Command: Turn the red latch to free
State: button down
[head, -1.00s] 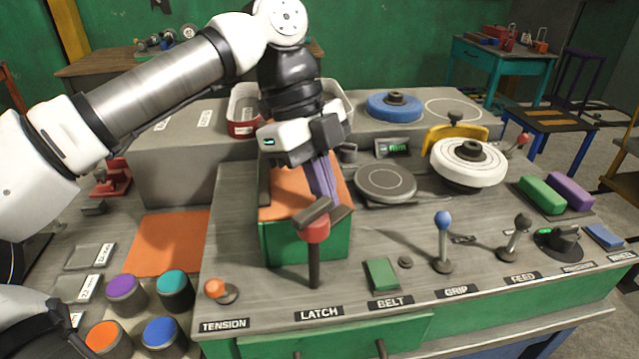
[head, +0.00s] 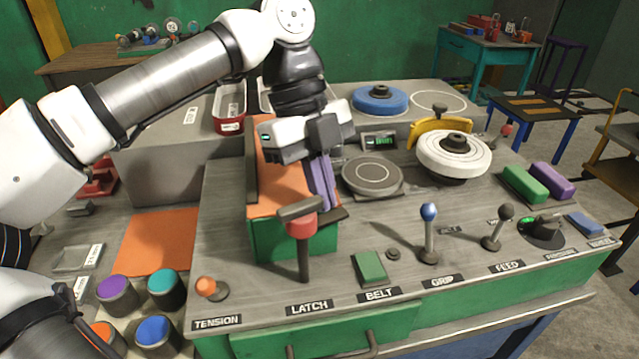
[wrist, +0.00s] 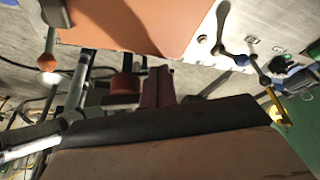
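The red latch (head: 301,226) stands upright above the LATCH label on the front of the bench. It has a dark stem, a red cap and a grey crossbar. My gripper (head: 328,205) points down just behind and to the right of the crossbar. Its two purplish fingers appear close together, with nothing visible between them. In the wrist view, the fingers (wrist: 157,85) show beside a red cylinder (wrist: 126,87) that looks like the latch cap. I cannot tell whether they touch it.
A green box with an orange top (head: 275,190) stands directly behind the latch. An orange-tipped lever (head: 206,285) is to its left. A green belt button (head: 370,267) and a blue-knobbed lever (head: 429,230) are to its right. Grey bench surface lies between the controls.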

jog(key=shift+s+d, duration=0.25)
jog(key=shift+d, duration=0.15)
dwell(0.4)
jog(key=shift+s+a, duration=0.1)
dwell(0.4)
